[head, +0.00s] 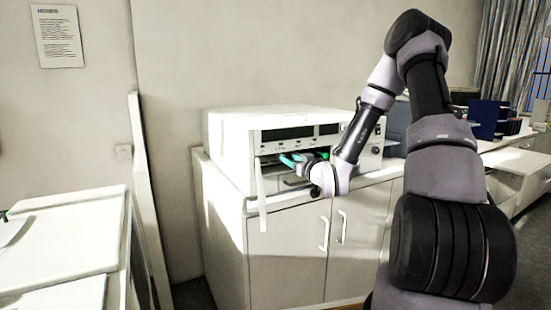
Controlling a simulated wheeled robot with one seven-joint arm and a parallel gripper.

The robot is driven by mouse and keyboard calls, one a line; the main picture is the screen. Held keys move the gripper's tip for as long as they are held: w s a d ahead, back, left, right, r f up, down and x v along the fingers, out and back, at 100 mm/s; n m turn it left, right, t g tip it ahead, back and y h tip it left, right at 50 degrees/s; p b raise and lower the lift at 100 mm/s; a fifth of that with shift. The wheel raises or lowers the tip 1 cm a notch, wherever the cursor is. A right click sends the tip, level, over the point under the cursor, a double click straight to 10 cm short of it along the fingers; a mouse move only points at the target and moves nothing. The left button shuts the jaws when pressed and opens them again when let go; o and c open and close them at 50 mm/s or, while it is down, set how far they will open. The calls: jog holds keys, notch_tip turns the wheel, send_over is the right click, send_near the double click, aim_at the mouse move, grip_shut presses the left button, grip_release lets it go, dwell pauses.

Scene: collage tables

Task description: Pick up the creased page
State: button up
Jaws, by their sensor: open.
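My gripper (303,158) is at the open front of a white box-shaped machine (285,119), with teal fingers apart. I cannot make out anything held between them. I cannot pick out a page with clear creases. A pale, curved, sheet-like thing (12,232) lies on the white surface at the far left edge, partly cut off by the frame, well away from my gripper. The inside of the machine is dark and partly hidden by my gripper and wrist.
The machine stands on a white cabinet (286,262) with two handles. A narrow pale panel (262,197) hangs at its front left. A printed notice (57,36) is on the wall. Blue binders (485,118) stand on a counter at right. A floor gap separates the left table (70,240) and the cabinet.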

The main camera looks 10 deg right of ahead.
jog(key=x, duration=0.8)
jog(key=shift+w+a+f, duration=0.2)
jog(key=shift+w+f, duration=0.05)
jog(key=shift+w, duration=0.1)
grip_shut()
